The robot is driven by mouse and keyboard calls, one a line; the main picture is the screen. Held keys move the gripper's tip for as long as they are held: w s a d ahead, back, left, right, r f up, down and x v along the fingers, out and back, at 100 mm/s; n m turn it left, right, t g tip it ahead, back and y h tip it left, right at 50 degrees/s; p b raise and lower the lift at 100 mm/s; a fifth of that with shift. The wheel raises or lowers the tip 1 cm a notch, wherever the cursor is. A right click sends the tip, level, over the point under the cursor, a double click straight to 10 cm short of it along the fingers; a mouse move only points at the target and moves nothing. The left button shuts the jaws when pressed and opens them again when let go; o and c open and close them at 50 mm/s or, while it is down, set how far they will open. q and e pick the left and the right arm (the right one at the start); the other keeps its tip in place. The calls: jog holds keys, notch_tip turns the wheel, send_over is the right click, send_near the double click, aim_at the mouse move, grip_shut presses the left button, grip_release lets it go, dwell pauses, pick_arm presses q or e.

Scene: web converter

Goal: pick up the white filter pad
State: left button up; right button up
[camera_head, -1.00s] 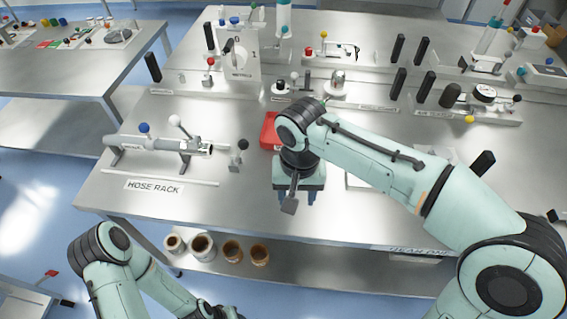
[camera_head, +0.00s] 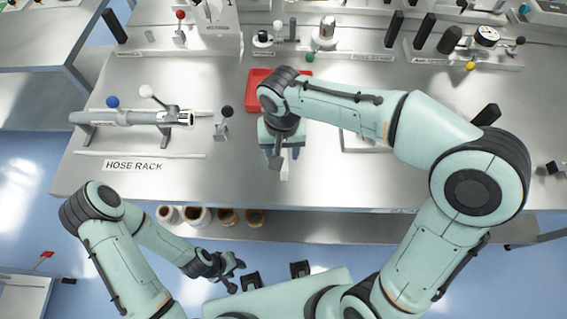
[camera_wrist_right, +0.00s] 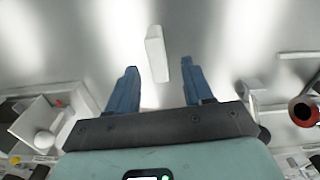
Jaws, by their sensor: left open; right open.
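The white filter pad (camera_wrist_right: 156,54) is a small, pale upright-looking block in the right wrist view, on the shiny metal table. It shows also in the head view (camera_head: 284,171), just in front of my right gripper and partly covered by it. My right gripper (camera_head: 282,153) is open and points down over the front part of the table. In the right wrist view its blue fingers (camera_wrist_right: 159,68) stand apart, with the pad's near end between the tips and clear of both. My left gripper (camera_head: 231,268) is open, low in front of the table, with nothing in it.
A red tray (camera_head: 258,92) lies just behind my right gripper. A hose rack (camera_head: 135,118) with a grey tube stands to the left. A pale framed tray (camera_head: 362,142) lies to the right, partly under my right arm. Spools (camera_head: 198,215) sit on the shelf below.

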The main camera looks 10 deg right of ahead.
aim_at(284, 165)
notch_tip(284, 165, down, 5)
jog(key=shift+d+f, duration=0.1)
jog(key=shift+d, duration=0.05)
grip_shut()
jog(key=shift+r, duration=0.25)
